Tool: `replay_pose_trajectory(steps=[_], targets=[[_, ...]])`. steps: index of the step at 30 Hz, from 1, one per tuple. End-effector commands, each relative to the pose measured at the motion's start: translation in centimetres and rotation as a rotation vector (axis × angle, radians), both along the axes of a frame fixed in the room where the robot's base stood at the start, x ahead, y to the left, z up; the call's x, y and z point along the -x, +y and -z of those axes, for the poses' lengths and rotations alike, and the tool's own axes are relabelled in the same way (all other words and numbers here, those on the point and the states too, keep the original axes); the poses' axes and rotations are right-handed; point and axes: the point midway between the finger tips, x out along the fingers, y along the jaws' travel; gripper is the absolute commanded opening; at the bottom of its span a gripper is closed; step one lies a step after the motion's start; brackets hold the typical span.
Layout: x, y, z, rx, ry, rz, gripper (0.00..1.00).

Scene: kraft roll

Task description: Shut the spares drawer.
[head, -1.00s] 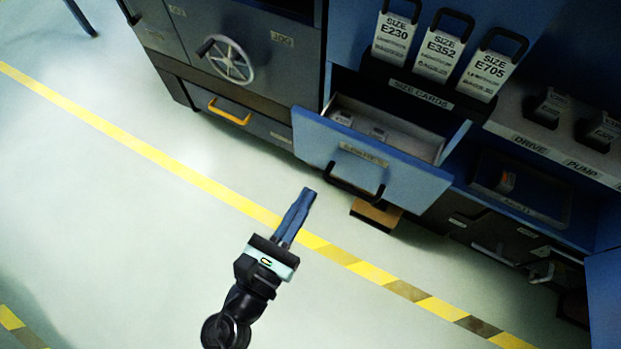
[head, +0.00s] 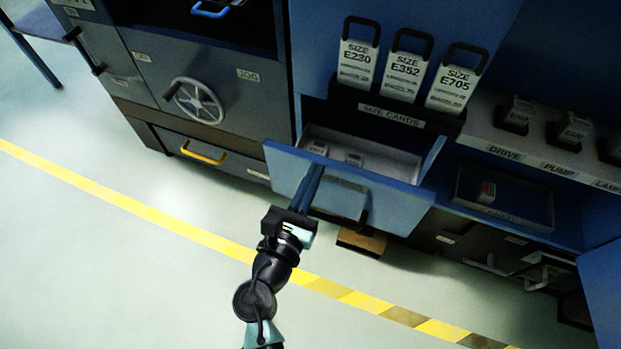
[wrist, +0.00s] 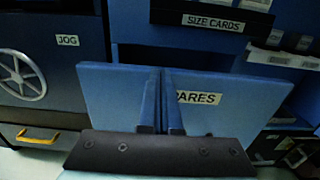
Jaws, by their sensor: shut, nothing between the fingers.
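The spares drawer (head: 400,192) is blue and stands pulled out below the size cards shelf, with small pale labelled items inside. Its front fills the middle of the wrist view (wrist: 240,95), where the label partly reads "PARES". My gripper (head: 312,172) is shut and empty, in front of the left-centre part of the drawer front. Its fingers (wrist: 161,100) point at the drawer front and cover the label's left end. I cannot tell whether the fingertips touch it. The dark drawer handle shows partly behind my gripper in the head view.
Size cards (head: 403,70) with black handles stand above the drawer. A grey cabinet with a handwheel (head: 197,101) and a yellow-handled drawer (head: 204,153) is at left. A brown block (head: 362,241) sits under the drawer. An open blue door (head: 603,285) is at right. Floor in front is clear.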

Motion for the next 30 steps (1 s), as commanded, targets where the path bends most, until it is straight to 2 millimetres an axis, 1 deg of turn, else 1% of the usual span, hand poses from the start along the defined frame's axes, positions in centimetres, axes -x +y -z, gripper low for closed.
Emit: replay_pose_trajectory(steps=[4,7,8,18,21,24,27,30], targets=[[-0.1,0.0,0.0,0.000,0.000,0.001,0.00],[-1.2,-0.4,-0.1,0.000,-0.002,0.004,0.00],[-1.7,-0.6,-0.1,0.000,-0.002,0.004,0.00],[-9.3,-3.0,0.1,-0.002,-0.003,0.005,0.00],[-11.2,-3.7,0.2,-0.003,-0.002,0.005,0.00],[-12.7,-4.1,0.2,-0.002,-0.002,0.003,0.00],[-13.5,-4.4,0.1,-0.001,-0.001,0.002,0.00],[-13.8,-4.5,0.0,-0.001,-0.001,0.000,0.00]])
